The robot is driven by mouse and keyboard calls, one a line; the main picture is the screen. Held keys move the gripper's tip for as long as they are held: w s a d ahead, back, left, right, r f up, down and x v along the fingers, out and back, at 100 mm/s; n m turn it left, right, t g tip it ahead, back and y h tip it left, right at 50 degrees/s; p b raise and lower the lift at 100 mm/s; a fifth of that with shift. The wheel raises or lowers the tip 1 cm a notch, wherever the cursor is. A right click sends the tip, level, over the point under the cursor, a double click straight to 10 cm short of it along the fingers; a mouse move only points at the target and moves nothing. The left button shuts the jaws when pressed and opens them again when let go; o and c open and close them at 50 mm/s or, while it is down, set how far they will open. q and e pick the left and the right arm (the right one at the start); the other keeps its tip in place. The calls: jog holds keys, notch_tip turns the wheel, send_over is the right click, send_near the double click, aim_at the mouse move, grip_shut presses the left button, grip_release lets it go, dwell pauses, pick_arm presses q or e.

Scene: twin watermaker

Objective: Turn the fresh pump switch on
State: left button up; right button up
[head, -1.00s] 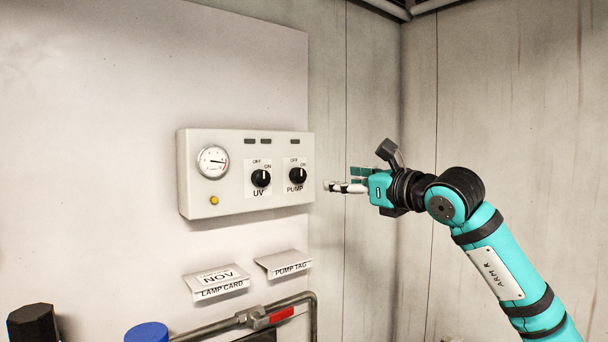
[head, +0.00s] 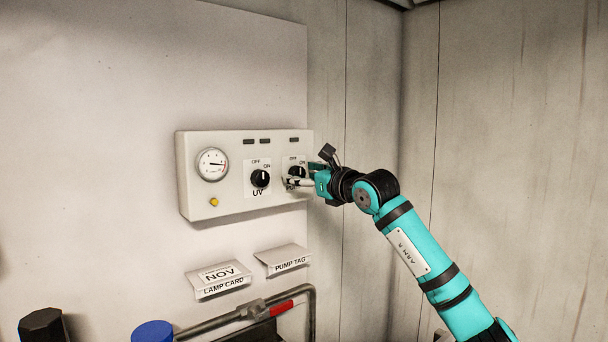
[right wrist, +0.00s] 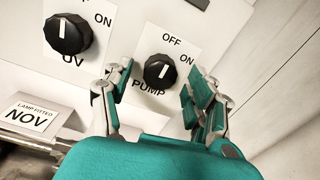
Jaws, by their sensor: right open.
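The pump switch is a round black knob (head: 296,171) with a white pointer line, on the right of the white control box (head: 231,196). The right wrist view shows the knob (right wrist: 158,69) with OFF above it, ON to its upper right and PUMP below; its line points roughly up toward OFF. My right gripper (head: 293,183) is at the knob and partly covers it and its PUMP label. In the right wrist view the gripper (right wrist: 158,82) is open, with one finger on each side of the knob and visible gaps between. My left gripper is out of view.
The similar UV knob (head: 260,179) is close by on the left. The box also has a gauge (head: 212,164) and a yellow button (head: 214,202). Below are the lamp card (head: 220,278), the pump tag (head: 284,260) and a pipe with a red-handled valve (head: 281,308).

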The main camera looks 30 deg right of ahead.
jog(key=c, duration=1.1)
jog(key=shift+c, duration=0.2)
jog(key=shift+m, duration=0.3)
jog(key=shift+m+b, duration=0.75)
jog(key=shift+m, duration=0.15)
jog(key=m+b, duration=0.1)
jog(key=m, duration=0.1)
jog(key=shift+m, duration=0.3)
jog(key=m, duration=0.3)
jog(key=shift+m+b, duration=0.3)
jog(key=shift+m, duration=1.5)
